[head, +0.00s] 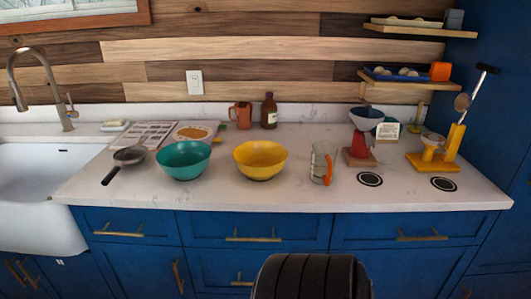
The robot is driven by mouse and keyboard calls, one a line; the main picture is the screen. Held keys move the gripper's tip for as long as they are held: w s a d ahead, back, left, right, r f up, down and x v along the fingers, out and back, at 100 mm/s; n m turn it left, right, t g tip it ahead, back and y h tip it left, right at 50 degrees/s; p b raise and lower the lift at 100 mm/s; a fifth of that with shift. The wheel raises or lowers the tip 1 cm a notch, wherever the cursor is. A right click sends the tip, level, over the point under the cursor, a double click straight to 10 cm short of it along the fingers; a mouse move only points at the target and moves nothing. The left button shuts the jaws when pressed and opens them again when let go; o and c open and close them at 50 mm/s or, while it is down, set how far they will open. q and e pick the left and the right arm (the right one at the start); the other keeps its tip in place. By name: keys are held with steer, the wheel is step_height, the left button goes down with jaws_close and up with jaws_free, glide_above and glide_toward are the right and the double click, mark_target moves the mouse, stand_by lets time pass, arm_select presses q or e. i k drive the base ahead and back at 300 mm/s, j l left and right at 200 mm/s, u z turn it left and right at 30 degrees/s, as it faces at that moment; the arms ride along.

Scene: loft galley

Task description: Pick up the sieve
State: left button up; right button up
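The sieve (130,156) appears to be the small round grey utensil lying on the left part of the white counter (240,194). Its dark handle points toward the front left, toward the sink. It lies just left of a teal bowl, in front of a printed sheet, apart from the bowl. Whether its round part is mesh is too small to tell. Neither of my grippers is in view.
The teal bowl (185,160) and yellow bowl (260,159) stand mid-counter. A glass measuring jug (323,162) and a scale-like red stand (361,145) are farther right. The sink (40,190) is left; a bottle (269,111) and copper mug (242,115) are behind. The front strip is mostly clear.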

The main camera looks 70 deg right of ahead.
mark_target(132, 156)
steer(key=z, duration=2.05)
